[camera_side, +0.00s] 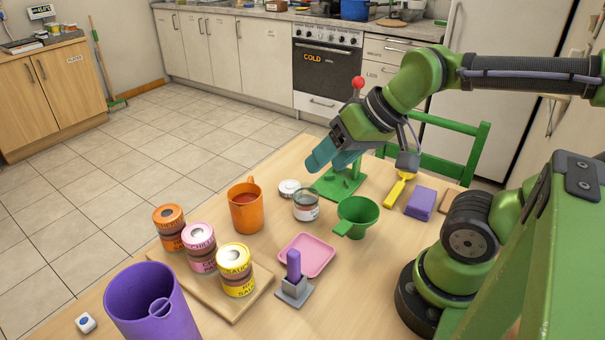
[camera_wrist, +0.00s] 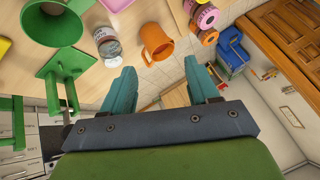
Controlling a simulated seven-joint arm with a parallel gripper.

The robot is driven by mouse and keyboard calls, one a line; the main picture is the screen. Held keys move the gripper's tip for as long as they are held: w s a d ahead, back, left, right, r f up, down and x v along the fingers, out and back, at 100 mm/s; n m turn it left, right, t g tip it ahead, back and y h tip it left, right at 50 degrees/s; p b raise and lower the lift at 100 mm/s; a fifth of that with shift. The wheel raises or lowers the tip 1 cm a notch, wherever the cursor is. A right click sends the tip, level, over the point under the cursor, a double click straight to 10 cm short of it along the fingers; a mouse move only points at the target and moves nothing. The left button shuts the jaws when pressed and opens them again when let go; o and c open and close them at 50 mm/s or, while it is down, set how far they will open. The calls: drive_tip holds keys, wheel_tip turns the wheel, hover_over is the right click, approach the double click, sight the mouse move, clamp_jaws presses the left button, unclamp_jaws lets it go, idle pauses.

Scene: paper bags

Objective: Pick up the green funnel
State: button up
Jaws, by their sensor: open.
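The green funnel (camera_side: 358,213) sits on the wooden table, its wide mouth facing up and a tab pointing to the front left. In the wrist view the funnel (camera_wrist: 55,22) is at the upper left, partly cut off by the frame edge. My gripper (camera_side: 333,160) is open, with teal fingers, above the table behind and left of the funnel, apart from it. In the wrist view the gap between the fingers (camera_wrist: 161,85) is empty.
A green stand (camera_side: 340,184) is beneath my gripper. A glass jar (camera_side: 305,204) stands just left of the funnel, with an orange mug (camera_side: 246,207) further left. A pink tray (camera_side: 306,255) is in front. A yellow-handled tool (camera_side: 398,188) and purple block (camera_side: 421,204) lie right.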

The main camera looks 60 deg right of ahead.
sight(343, 226)
drive_tip(key=d+f+n+g+h, duration=0.1)
drive_tip(key=d+f+n+g, duration=0.2)
drive_tip(key=n, duration=0.8)
drive_tip(key=d+n+g+h, duration=0.15)
drive_tip(key=n+g, duration=0.25)
drive_tip(key=n, duration=0.6)
drive_tip(key=shift+y, duration=0.25)
drive_tip(key=f, duration=1.7)
drive_tip(key=shift+s+d, duration=0.4)
drive_tip(key=c, duration=1)
drive_tip(key=shift+r, duration=0.1)
